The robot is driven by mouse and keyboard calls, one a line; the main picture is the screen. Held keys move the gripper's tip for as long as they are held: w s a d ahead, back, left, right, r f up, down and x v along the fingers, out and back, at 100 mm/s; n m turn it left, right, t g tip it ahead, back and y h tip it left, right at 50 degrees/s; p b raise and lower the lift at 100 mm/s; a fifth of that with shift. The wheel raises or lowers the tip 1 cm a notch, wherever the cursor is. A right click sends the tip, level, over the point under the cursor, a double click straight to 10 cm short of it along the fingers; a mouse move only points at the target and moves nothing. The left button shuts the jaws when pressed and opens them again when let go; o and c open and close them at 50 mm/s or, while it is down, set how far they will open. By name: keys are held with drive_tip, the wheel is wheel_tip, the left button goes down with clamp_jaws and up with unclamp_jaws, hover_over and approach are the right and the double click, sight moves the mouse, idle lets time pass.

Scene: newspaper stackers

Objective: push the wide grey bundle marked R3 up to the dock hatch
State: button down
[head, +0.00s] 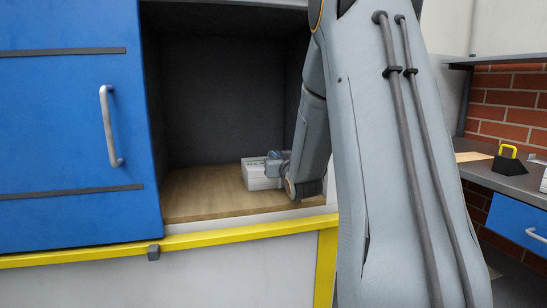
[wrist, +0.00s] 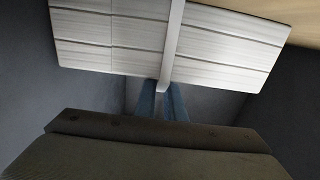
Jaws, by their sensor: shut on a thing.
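A pale grey strapped bundle (head: 258,176) sits on the wooden floor inside the open compartment, towards its right side. Small dark marks show on it, too small to read as R3. In the wrist view, the bundle (wrist: 110,42) shows stacked layers and a light strap (wrist: 173,40) around its middle. My gripper (head: 274,161) reaches in from the right and is at the bundle. Its two blue fingers (wrist: 168,95) are close together where the strap meets the bundle's edge, shut on the bundle. My arm hides the compartment's right part. I cannot tell which opening is the dock hatch.
The compartment's wooden floor (head: 200,193) is clear left of the bundle. A yellow rail (head: 235,229) runs along the front edge. A blue door (head: 65,130) with a metal handle stands at the left. A dark counter (head: 495,177) with a black-and-yellow object (head: 507,165) is at the right.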

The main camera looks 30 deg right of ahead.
drive_tip(key=shift+s+d, duration=0.1)
drive_tip(key=shift+d, duration=0.15)
drive_tip(key=c, duration=1.8)
unclamp_jaws()
drive_tip(key=shift+o, duration=0.2)
drive_tip(key=p+v, duration=0.1)
drive_tip(key=v, duration=0.7)
